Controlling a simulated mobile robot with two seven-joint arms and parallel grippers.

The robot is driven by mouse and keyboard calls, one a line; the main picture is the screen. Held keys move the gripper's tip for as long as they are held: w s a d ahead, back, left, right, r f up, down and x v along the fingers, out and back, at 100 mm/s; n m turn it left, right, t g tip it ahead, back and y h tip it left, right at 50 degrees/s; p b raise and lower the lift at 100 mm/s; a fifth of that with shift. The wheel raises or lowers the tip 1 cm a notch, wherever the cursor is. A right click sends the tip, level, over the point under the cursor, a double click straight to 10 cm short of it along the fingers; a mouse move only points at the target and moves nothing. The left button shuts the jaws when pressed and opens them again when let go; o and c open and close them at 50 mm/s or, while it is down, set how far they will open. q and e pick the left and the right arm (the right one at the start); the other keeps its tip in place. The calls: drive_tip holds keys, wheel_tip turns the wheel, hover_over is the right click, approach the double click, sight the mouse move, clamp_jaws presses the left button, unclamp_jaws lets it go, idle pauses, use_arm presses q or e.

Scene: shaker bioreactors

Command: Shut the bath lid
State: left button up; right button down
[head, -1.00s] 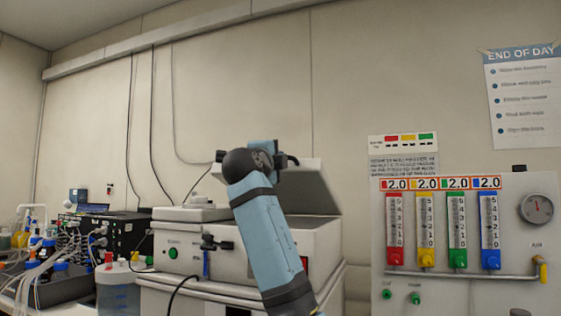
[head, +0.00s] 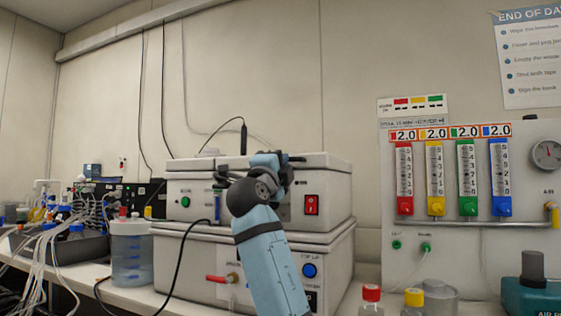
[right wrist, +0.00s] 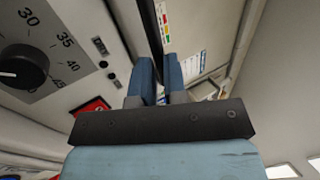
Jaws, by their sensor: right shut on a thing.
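The bath is the upper white box (head: 328,208) in the middle of the head view, with a red switch on its front. Its pale lid (head: 318,165) lies about level across the top of the box; whether it is fully seated at the front is hard to tell. My right gripper (head: 270,163) is at the lid's front edge, and its wrist hides part of the box front. In the right wrist view the two blue fingers (right wrist: 160,80) are close together on a dark, narrow part between them, likely the lid's handle. My left gripper is not in view.
A lower white box (head: 340,262) supports the bath. A flowmeter panel (head: 470,180) stands at the right, with red-capped (head: 371,293) and yellow-capped (head: 413,297) bottles before it. A clear jar (head: 131,255) and tubing stand at the left. A black cable (head: 183,255) hangs in front.

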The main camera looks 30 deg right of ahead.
drive_tip(key=shift+f, duration=0.4)
drive_tip(key=c, duration=1.8)
unclamp_jaws()
drive_tip(key=shift+r, duration=0.1)
drive_tip(key=o, duration=0.6)
drive_tip(key=shift+w+d, duration=0.1)
drive_tip(key=shift+d, duration=0.15)
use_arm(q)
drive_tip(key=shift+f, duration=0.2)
use_arm(e)
drive_tip(key=shift+o, duration=0.2)
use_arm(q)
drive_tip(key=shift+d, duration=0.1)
use_arm(e)
drive_tip(key=shift+a, duration=0.15)
use_arm(q)
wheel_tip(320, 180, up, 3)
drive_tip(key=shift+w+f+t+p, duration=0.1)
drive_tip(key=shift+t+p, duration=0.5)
drive_tip(key=shift+p, duration=0.35)
use_arm(e)
drive_tip(key=v, duration=1.4)
